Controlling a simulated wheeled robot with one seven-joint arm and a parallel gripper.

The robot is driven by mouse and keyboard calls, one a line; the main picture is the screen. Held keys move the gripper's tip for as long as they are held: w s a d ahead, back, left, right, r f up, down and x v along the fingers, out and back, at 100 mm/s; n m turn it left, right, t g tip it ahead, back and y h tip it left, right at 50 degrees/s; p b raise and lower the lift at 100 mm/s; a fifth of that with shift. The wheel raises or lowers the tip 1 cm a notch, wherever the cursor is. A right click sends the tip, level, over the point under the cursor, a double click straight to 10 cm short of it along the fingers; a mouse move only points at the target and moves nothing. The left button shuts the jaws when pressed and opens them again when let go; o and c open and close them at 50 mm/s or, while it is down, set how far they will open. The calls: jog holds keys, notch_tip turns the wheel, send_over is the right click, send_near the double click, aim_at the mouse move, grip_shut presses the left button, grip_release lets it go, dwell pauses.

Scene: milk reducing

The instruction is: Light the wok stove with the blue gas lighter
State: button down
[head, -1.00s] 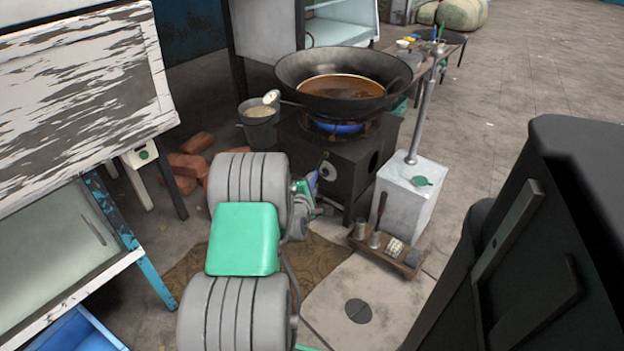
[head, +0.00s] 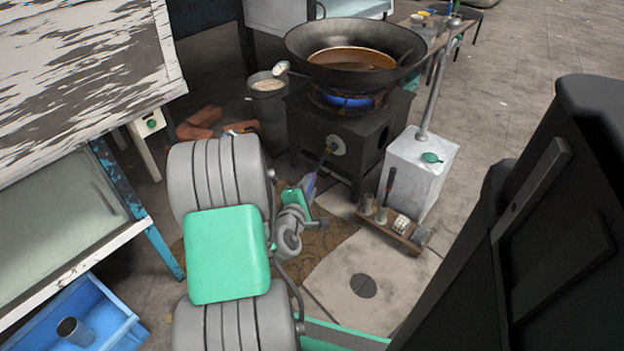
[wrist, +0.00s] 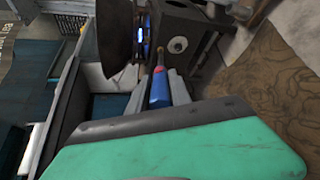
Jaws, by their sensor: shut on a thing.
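The wok stove (head: 347,160) is a dark metal box with a round light fitting on its front. A black wok (head: 310,70) with brown liquid sits on top. A blue glow, like a flame, shows under the wok (head: 350,101) and also in the wrist view (wrist: 144,42). My gripper (head: 309,190) is shut on the blue gas lighter (wrist: 158,90), in front of the stove. The lighter has a red part near its top and a thin dark nozzle pointing toward the stove front. I cannot tell whether the nozzle tip touches the stove.
A bucket (head: 268,105) and red bricks (head: 203,120) lie left of the stove. A pale metal box (head: 418,175) and a small wooden rack with cups (head: 395,228) stand at right. A white-edged table (head: 75,250) is at left. A brown mat (wrist: 262,75) covers the floor.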

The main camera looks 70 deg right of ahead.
jog(key=a+b, duration=0.2)
jog(key=a, duration=0.6)
jog(key=shift+s+a+b, duration=0.15)
jog(key=shift+b, duration=0.15)
